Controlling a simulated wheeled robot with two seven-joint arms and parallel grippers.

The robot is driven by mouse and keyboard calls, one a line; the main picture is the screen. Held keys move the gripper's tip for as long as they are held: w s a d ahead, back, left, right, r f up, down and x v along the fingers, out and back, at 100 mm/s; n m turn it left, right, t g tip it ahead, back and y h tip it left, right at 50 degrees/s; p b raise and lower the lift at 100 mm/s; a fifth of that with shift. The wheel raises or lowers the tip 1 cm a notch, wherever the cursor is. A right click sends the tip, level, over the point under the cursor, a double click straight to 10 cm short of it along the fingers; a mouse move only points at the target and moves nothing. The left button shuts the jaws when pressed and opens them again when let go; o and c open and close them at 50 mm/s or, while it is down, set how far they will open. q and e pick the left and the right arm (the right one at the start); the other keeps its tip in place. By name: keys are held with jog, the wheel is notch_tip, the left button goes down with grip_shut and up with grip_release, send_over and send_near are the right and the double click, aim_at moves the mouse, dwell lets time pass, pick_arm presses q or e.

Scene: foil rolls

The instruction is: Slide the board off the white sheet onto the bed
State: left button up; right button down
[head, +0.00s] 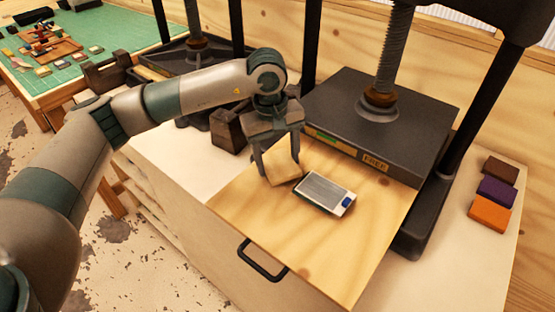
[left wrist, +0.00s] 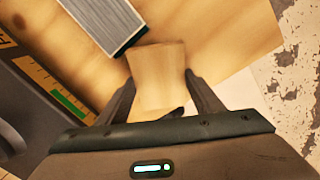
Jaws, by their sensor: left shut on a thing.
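My left gripper (head: 277,160) points down over the pale wooden surface (head: 350,245) in front of the press. It is shut on a small tan wooden block (head: 286,174), which also shows between the fingers in the left wrist view (left wrist: 158,78). Just to the right of the block lies a flat grey ribbed piece (head: 322,190) with a white rim and a blue spot at one end; it also shows in the left wrist view (left wrist: 100,22). I cannot tell which piece is the board, or pick out a separate white sheet. My right gripper is not in view.
The press's dark plate (head: 330,105), with a "FREE" label (head: 375,163), stands behind. A dark box (head: 229,131) is left of my gripper. Brown, purple and orange blocks (head: 490,213) lie at the right. The wooden surface's front is clear above a black handle (head: 262,262).

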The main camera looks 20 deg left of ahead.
aim_at(279, 163)
pick_arm(q)
jog(key=o, duration=1.2)
jog(key=shift+c, duration=0.2)
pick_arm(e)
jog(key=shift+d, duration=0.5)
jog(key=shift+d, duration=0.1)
pick_arm(q)
jog(key=shift+r+b, duration=0.35)
jog(key=shift+r, duration=0.5)
notch_tip(279, 163, up, 2)
jog(key=shift+a+r+b, duration=0.1)
jog(key=shift+r+b, duration=0.05)
jog(key=shift+b, duration=0.25)
notch_tip(279, 163, up, 3)
jog(key=shift+s+a+f+b, duration=0.1)
jog(key=shift+s+b, duration=0.05)
jog(key=shift+b, duration=0.3)
notch_tip(279, 163, up, 11)
jog(key=b, duration=0.2)
jog(key=shift+s+a+f, duration=0.2)
jog(key=shift+s+a, duration=0.15)
jog(key=shift+a, duration=0.05)
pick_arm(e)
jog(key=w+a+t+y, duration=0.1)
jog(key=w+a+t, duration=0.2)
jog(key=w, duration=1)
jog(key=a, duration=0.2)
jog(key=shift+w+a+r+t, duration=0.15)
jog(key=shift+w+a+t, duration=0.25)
